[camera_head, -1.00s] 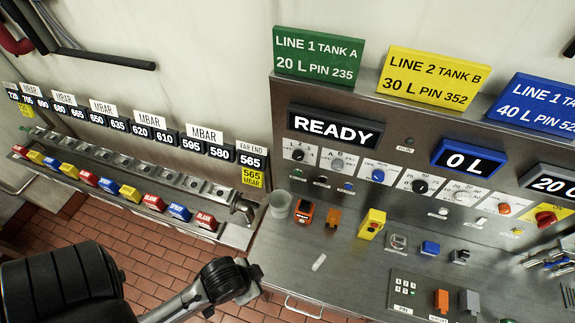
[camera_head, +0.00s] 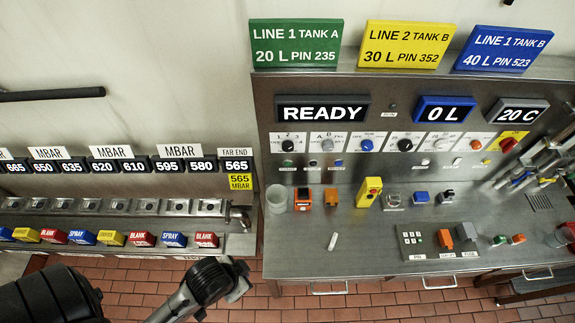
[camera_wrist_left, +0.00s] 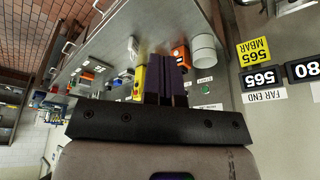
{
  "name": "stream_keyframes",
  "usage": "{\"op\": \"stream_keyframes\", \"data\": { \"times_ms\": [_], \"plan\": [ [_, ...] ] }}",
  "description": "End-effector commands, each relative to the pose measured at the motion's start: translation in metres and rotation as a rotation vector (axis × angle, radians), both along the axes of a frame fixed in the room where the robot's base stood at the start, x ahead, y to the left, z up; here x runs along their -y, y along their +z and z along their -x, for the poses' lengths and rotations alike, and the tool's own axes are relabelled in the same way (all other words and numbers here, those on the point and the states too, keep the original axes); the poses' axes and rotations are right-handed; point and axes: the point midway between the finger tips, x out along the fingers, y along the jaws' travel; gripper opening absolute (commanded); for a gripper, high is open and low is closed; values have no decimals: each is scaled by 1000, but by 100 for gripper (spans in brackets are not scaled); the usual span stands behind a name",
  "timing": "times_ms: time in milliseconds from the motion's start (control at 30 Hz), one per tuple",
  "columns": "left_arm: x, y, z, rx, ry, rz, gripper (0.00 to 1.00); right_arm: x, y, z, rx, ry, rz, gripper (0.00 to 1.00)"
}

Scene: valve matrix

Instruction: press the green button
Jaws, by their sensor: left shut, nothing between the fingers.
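A small green button (camera_wrist_left: 205,89) shows on the grey panel in the left wrist view, beside a white label and near the white cup. In the head view, a small dark-green button (camera_head: 287,163) sits at the left end of the panel's lower row, under the first knob; it is too small there to be sure. My left gripper (camera_head: 238,278) is in front of the bench's left front corner, well apart from the panel. In the left wrist view its dark fingers (camera_wrist_left: 168,78) are together and empty. My right gripper is out of view.
On the steel bench (camera_head: 290,245) stand a white cup (camera_head: 276,199), an orange device (camera_head: 303,199), a yellow box (camera_head: 369,191) and a keypad (camera_head: 412,240). A row of coloured tags (camera_head: 143,240) lines the left shelf. The bench's front left is mostly clear.

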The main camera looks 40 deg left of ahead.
Motion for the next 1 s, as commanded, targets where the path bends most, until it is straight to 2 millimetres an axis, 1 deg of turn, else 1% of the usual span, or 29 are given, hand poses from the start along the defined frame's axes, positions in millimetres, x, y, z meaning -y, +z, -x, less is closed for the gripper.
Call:
{"op": "stream_keyframes", "data": {
  "times_ms": [67,167,267,300,367,400,467,500,600,700,800,900,1000],
  "plan": [
    [-2,-8,-8,19,-14,-10,0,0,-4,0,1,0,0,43],
    [-6,-27,-31,84,-57,-35,0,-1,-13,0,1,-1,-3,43],
    [-13,-55,-72,199,-133,-83,0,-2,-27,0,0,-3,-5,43],
    [-17,-67,-91,256,-170,-110,0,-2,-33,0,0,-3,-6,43],
    [-25,-84,-122,344,-228,-157,0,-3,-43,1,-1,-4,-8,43],
    [-30,-94,-143,405,-268,-191,0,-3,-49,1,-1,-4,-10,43],
    [-40,-107,-174,497,-328,-248,0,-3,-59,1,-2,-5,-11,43],
    [-46,-114,-193,557,-367,-287,0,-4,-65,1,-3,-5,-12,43],
    [-63,-126,-236,693,-451,-384,0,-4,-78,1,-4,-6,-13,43],
    [-78,-132,-268,804,-520,-472,0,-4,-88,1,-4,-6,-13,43],
    [-90,-134,-291,889,-568,-545,0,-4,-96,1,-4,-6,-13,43],
    [-99,-134,-306,945,-602,-598,0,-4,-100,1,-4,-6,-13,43],
    [-104,-133,-313,978,-621,-628,0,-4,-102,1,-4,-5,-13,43]
  ]
}}
